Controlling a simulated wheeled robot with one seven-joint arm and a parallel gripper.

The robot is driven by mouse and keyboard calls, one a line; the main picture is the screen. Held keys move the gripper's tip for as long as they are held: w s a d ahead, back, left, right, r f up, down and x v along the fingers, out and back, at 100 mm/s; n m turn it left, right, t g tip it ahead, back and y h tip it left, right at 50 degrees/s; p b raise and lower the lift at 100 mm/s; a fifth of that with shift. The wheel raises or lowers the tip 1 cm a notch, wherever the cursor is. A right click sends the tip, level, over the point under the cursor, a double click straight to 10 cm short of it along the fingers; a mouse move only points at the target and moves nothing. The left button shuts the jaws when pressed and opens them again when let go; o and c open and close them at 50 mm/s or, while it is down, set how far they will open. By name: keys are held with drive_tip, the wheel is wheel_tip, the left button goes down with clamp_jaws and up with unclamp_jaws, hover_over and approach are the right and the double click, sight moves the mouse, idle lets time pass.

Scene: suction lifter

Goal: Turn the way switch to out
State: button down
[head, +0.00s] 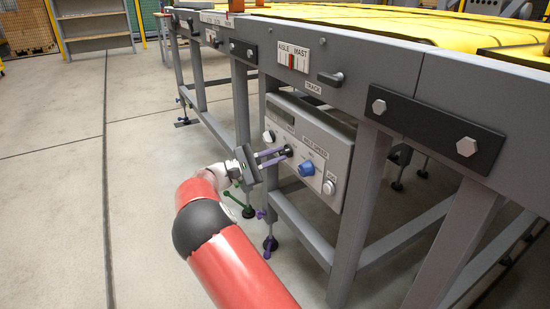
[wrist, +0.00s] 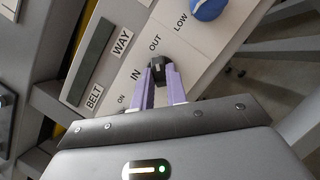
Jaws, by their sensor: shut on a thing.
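The way switch is a black knob (head: 289,151) on the grey control panel (head: 338,150) under the conveyor frame. In the wrist view the knob (wrist: 158,66) sits by the printed words WAY, IN and OUT. My gripper (head: 284,153) reaches the panel from the left, its purple fingers closed on the knob's sides. The fingers (wrist: 161,82) also show in the wrist view and hide part of the knob. I cannot tell clearly which word the knob points to.
A blue knob (head: 306,168) by LOW is close to the right of the switch. A pale knob (head: 269,137) is to its left, and a round button (head: 328,187) is at the lower right. Frame legs (head: 352,200) flank the panel. The floor at left is clear.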

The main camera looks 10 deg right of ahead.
drive_tip(key=shift+m, duration=0.3)
drive_tip(key=c, duration=1.4)
unclamp_jaws()
drive_tip(key=v, duration=0.8)
